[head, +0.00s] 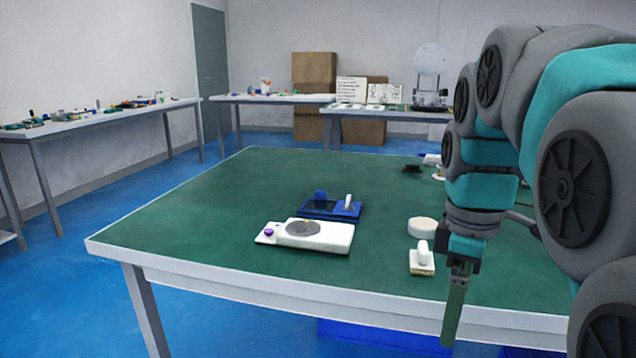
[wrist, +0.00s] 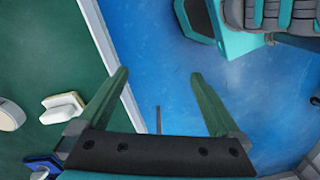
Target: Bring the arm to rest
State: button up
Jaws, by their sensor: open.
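My gripper (head: 456,305) hangs pointing down at the front edge of the green-topped table (head: 190,210), at the right of the head view. In the wrist view my gripper (wrist: 160,98) is open, its two green fingers spread with nothing between them. Blue floor and the white table edge show below it. My arm, grey and teal, bends down from the right side of the head view.
A white device (head: 335,238) with a round dark plate and a blue tray (head: 345,212) lie mid-table. A white round piece (head: 423,228) and a small block (head: 422,262) lie left of my gripper. The table's left part is clear.

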jog(key=s+a+f+m, duration=0.2)
jog(key=s+f+m, duration=0.3)
jog(key=s+f, duration=0.3)
jog(key=s+a+f+m+g, duration=0.1)
jog(key=s+a+f+m, duration=0.1)
jog(key=s+f+m, duration=0.4)
jog(key=s+f, duration=0.3)
jog(key=f, duration=0.2)
jog(key=shift+s+f+m, duration=0.15)
jog(key=shift+s+m, duration=0.1)
jog(key=shift+m, duration=0.05)
jog(key=shift+c, duration=0.4)
